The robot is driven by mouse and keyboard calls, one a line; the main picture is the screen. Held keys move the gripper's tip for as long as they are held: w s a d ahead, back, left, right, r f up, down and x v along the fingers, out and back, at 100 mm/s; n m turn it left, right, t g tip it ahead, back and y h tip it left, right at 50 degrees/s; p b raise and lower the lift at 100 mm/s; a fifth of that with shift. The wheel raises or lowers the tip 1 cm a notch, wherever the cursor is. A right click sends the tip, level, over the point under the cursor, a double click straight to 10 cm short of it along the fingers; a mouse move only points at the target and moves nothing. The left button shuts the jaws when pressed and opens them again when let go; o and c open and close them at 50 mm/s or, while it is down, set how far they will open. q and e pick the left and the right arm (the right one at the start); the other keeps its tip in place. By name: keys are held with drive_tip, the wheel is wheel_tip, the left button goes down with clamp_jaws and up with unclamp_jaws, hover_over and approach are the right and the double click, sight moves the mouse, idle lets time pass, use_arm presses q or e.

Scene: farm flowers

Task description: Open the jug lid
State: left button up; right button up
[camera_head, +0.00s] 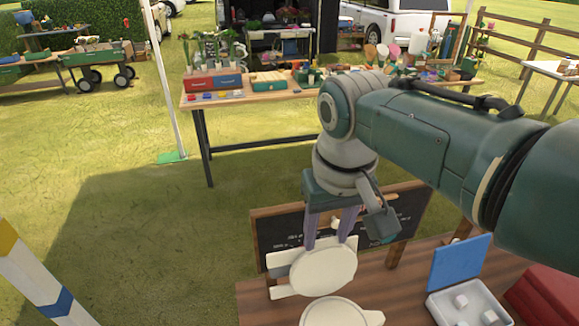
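The cream-white jug (340,314) stands on the wooden table at the bottom edge of the view, cut off below, with a handle at its right. A cream-white round plate (322,270), which looks like the jug lid, shows just behind and above its round top. I cannot tell whether the two are joined. My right gripper (328,244) points down at the plate's far edge, its two fingers spread apart. The fingertips overlap the plate's edge; contact is unclear. My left gripper is not in view.
A chalkboard (408,204) stands right behind the gripper. At the right are a blue-lidded white box (470,305) and a red object (550,297). The wooden table (260,305) is bare at the left. A laden table (300,92) stands farther back on grass.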

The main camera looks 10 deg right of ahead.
sight(326, 267)
drive_tip(key=o, duration=0.5)
drive_tip(key=shift+r, duration=0.55)
drive_tip(key=r, duration=0.3)
drive_tip(key=s+r, duration=0.1)
drive_tip(key=r, duration=0.2)
drive_tip(key=r+p, duration=0.1)
drive_tip(key=r, duration=0.1)
drive_tip(key=shift+s+r, duration=0.15)
drive_tip(key=shift+r, duration=0.25)
